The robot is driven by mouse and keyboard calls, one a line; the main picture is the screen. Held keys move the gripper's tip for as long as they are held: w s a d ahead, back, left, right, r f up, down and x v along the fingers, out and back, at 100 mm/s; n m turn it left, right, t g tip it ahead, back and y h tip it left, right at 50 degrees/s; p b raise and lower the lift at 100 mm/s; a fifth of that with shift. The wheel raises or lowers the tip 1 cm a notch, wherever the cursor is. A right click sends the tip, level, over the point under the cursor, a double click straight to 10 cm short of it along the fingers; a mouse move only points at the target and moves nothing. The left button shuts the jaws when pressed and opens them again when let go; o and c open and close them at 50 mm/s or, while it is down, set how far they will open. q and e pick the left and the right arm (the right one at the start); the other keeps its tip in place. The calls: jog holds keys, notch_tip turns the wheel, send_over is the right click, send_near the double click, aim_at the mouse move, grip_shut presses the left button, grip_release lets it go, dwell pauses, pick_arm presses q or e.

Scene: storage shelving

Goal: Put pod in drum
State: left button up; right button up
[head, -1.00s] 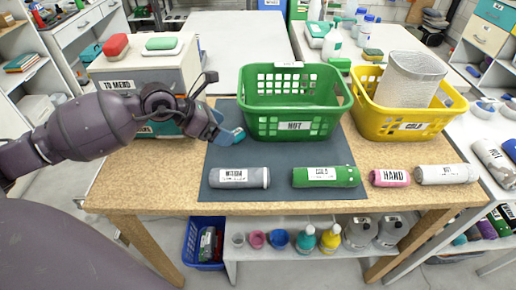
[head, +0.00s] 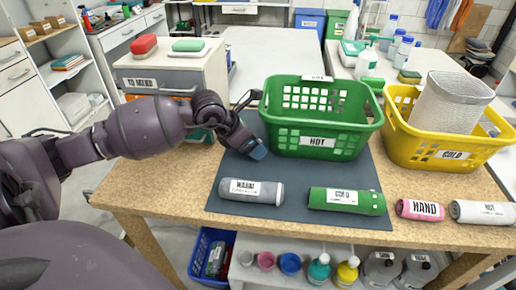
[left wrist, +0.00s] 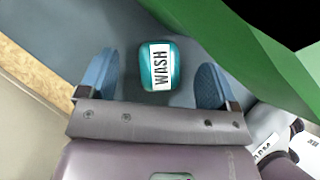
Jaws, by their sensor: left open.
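A small teal pod labelled WASH (left wrist: 160,66) lies on the dark mat in the left wrist view. It is between the two blue fingertips of my left gripper (left wrist: 155,84), with gaps on both sides. The gripper is open and holds nothing. In the head view my left gripper (head: 256,150) is low over the mat, left of the green basket, and hides the pod. A pale perforated cylinder (head: 452,100), possibly the drum, stands tilted in the yellow basket at the right. My right gripper is not in view.
The green HOT basket (head: 318,148) is close beside my left gripper. The yellow COLD basket (head: 450,156) stands right of it. Rolled bundles labelled WARM (head: 252,191), COLD (head: 347,200) and HAND (head: 420,209) lie along the front. A grey cabinet (head: 170,72) stands behind my left arm.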

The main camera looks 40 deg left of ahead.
pick_arm(q)
jog(key=shift+w+d+f, duration=0.1)
jog(key=shift+w+f, duration=0.1)
jog(key=shift+f, duration=0.15)
jog(key=shift+r, duration=0.1)
jog(key=c, duration=1.2)
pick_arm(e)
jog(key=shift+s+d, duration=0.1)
pick_arm(q)
jog(key=shift+c, duration=0.2)
